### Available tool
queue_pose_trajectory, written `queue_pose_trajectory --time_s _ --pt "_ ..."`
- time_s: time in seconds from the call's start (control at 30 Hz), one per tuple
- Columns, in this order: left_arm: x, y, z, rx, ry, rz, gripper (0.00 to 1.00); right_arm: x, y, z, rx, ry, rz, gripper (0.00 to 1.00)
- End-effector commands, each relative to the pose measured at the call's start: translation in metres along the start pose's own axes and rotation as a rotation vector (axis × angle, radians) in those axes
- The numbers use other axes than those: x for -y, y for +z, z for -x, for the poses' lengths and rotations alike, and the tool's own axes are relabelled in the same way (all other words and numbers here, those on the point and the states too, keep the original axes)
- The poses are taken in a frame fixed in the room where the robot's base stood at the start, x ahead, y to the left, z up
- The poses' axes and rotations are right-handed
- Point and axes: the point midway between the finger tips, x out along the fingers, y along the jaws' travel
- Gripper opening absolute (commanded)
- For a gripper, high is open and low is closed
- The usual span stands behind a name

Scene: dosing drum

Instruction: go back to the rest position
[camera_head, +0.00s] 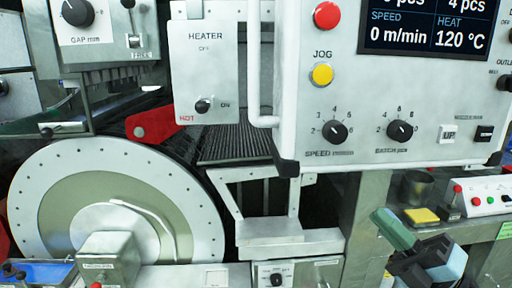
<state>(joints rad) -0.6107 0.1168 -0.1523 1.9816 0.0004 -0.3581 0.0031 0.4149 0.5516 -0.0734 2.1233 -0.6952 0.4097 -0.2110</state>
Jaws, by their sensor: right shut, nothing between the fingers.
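My right gripper (393,230) is in the lower right of the head view, in front of the side bench. It is shut and empty, with its greenish end tilted up to the left and its dark body below right. It appears clear of the control panel (375,160) above it. My left gripper is not in view.
A large round drum (190,205) fills the lower left, with a red lever (150,124) above it. The heater box (206,75) is at upper centre. A yellow block (421,216) and a button box (484,199) sit on the side bench, close to my right gripper.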

Motion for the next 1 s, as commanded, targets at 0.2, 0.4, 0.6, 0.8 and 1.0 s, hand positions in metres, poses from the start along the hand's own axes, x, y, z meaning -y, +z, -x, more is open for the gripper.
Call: queue_pose_trajectory --time_s 0.2,0.4,0.6,0.8,1.0 --pt "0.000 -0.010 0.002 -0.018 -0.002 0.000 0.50 0.098 -0.011 0.078 0.360 -0.141 -0.469 0.00" --pt "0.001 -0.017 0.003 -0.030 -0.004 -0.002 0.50 0.178 -0.056 0.171 0.707 -0.290 -0.841 0.00" --pt "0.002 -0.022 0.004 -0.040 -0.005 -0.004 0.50 0.229 -0.129 0.266 1.038 -0.437 -1.142 0.00" --pt "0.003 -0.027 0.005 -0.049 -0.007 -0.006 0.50 0.248 -0.218 0.349 1.344 -0.571 -1.383 0.00" --pt "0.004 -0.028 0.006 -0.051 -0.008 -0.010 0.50 0.247 -0.280 0.396 1.537 -0.653 -1.518 0.00"
